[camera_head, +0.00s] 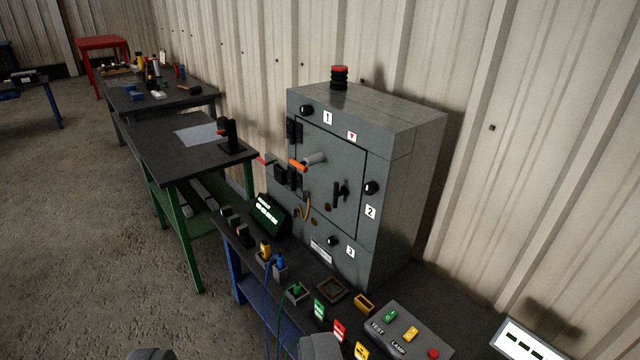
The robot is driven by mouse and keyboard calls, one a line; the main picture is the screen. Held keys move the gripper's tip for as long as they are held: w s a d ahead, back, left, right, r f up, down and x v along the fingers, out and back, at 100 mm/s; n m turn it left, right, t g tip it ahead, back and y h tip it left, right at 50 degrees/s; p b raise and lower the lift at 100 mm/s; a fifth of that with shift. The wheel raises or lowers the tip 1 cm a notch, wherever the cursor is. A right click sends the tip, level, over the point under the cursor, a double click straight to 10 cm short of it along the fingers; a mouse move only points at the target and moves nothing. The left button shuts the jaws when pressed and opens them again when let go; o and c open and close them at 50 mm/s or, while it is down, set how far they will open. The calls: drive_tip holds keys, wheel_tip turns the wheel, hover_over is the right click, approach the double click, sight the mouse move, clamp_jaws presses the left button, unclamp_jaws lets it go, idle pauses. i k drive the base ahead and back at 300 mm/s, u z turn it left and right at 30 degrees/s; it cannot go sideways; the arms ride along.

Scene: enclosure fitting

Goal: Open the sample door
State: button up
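A grey cabinet (405,165) stands on a dark bench against the wall. Its front has a rectangular door (325,150), which looks closed, with dark hinge-like blocks (294,131) at its left edge. A black handle (341,193) sits on the door's right half. A grey lever with an orange end (305,162) sticks out from the door. Black knobs stand by labels 1 (307,110), 2 (371,187) and 3 (333,240) on the frame around it. My gripper (236,350) shows only as two grey tips at the bottom edge, wide apart and well short of the cabinet.
The bench front holds a small green-lit screen (267,214), several coloured connectors and a panel with buttons (408,333). A red-topped beacon (339,77) stands on the cabinet. Another workbench (175,150) is to the left. The floor (70,240) at left is clear.

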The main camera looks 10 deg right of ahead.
sight(330, 158)
drive_tip(key=z, duration=0.05)
drive_tip(key=i, duration=1.5)
